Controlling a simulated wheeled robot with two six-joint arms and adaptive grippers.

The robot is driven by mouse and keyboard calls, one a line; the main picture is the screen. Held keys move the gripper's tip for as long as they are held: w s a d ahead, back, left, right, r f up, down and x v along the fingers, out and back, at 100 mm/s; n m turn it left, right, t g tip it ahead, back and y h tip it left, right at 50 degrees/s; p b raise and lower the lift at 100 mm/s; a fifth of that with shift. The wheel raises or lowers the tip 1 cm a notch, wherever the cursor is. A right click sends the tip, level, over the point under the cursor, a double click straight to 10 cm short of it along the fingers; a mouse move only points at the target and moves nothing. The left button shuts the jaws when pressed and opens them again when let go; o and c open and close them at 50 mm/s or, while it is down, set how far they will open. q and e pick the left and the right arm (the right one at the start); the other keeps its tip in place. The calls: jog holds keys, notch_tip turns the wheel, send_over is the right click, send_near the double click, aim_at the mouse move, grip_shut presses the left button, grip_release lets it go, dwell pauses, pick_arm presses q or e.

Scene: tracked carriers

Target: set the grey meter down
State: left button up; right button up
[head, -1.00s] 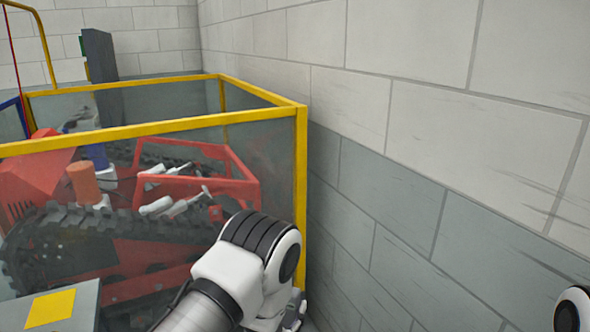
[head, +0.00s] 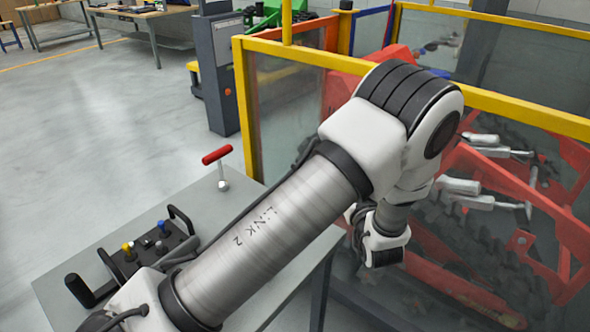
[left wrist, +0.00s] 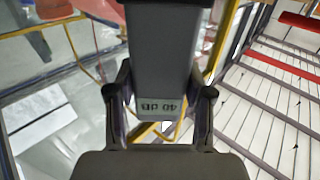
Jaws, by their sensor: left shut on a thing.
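The grey meter (left wrist: 160,50) fills the middle of the left wrist view. Its small display shows upside-down digits that look like 40 dB. My left gripper (left wrist: 160,98) is shut on it, with one finger on each side. What lies directly under the meter is hidden. In the head view my left arm crosses the picture from lower left and bends down near the yellow-framed fence; its gripper and the meter cannot be made out there. My right gripper is in neither view.
A grey table (head: 70,300) carries a joystick control box (head: 140,252) and a red T-handle (head: 217,155). A yellow-framed fence (head: 500,105) with clear panels encloses red tracked machinery (head: 530,205). A dark grey cabinet (head: 216,75) stands behind. Open floor (head: 90,125) lies left.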

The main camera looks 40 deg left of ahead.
pick_arm(q)
jog(key=s+a+r+n+g+y, duration=0.3)
jog(key=s+a+n+g, duration=0.2)
jog(key=s+n+g, duration=0.6)
jog(key=s+d+f+m+g+p, duration=0.1)
jog(key=s+d+f+m+p, duration=0.3)
jog(key=s+d+p, duration=1.2)
jog(key=shift+n, duration=0.6)
jog(key=w+a+f+b, duration=0.2)
jog(key=w+a+b, duration=0.3)
jog(key=b, duration=0.3)
jog(key=w+a+f+b, duration=0.2)
jog(key=w+a+b, duration=0.3)
jog(key=b, duration=0.4)
jog(key=w+a+f+b, duration=0.2)
jog(key=w+a+b, duration=0.3)
jog(key=w+b, duration=0.2)
jog(key=shift+w+a+f+b, duration=0.1)
jog(key=shift+w+f+b, duration=0.15)
jog(key=shift+b, duration=1)
jog(key=shift+w+r, duration=0.1)
jog(key=shift+r, duration=0.05)
jog(key=o, duration=1.3)
